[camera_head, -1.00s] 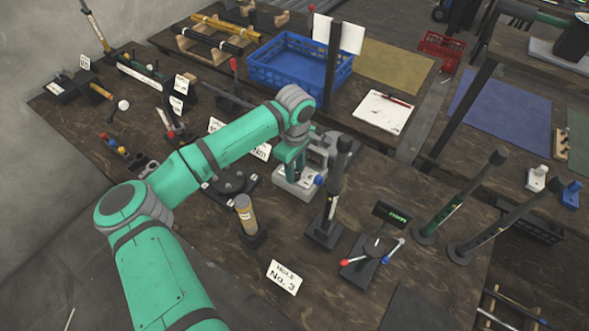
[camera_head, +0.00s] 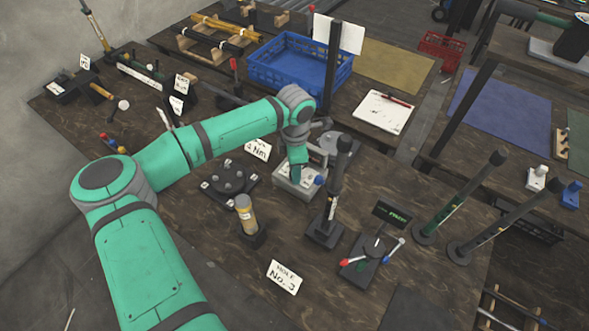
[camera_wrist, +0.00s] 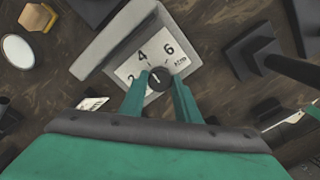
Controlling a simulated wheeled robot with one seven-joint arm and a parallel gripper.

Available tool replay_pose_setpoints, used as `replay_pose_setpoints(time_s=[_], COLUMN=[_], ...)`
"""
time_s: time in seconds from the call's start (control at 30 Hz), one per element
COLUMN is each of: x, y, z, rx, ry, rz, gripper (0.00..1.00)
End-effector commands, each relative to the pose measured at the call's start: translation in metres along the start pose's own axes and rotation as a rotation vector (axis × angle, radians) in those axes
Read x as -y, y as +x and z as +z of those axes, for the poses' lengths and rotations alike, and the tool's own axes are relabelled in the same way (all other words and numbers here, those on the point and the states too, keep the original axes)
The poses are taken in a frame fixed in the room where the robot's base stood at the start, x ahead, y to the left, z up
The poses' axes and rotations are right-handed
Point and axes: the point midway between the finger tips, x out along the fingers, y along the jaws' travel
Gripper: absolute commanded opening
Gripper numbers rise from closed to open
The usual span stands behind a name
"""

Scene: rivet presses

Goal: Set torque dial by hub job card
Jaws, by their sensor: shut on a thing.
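The torque dial is a dark round knob (camera_wrist: 159,79) on a white face marked 2, 4, 6 and Nm (camera_wrist: 140,56). The face tops a grey box (camera_head: 290,188) on the bench. My gripper (camera_wrist: 157,84) reaches down over the box, its green fingers closed on both sides of the knob. The knob's small pale mark seems to point up and left, near the 4; the exact angle is hard to read. A dark hub (camera_head: 230,180) with several bolts sits left of the box. A white card (camera_head: 257,150) behind it reads 4 Nm, its top line partly covered by my arm.
A black post (camera_head: 335,190) stands close right of the dial box. A tan cylinder (camera_head: 246,212) on a dark base and a card reading HOLE No. 3 (camera_head: 284,277) are in front. A blue crate (camera_head: 300,80) is behind.

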Motion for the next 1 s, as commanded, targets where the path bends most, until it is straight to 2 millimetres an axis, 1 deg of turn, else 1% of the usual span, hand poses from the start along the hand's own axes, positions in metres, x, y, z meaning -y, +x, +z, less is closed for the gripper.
replay_pose_setpoints(time_s=[0.2, 0.63, 0.67, 0.7, 0.73, 1.0], x=[-0.0011, -0.0013, -0.0013, -0.0013, -0.0012, -0.0007], y=[-0.0011, -0.0014, -0.0014, -0.0013, -0.0012, -0.0009], z=[0.0013, 0.0016, 0.0016, 0.0014, 0.0013, 0.0005], rx=[0.003, 0.005, 0.005, 0.004, 0.004, 0.002], ry=[-0.043, -0.050, -0.049, -0.049, -0.049, -0.050], rz=[0.004, 0.004, 0.004, 0.004, 0.004, 0.002], gripper=[0.07, 0.07, 0.34, 0.44, 0.48, 0.48])
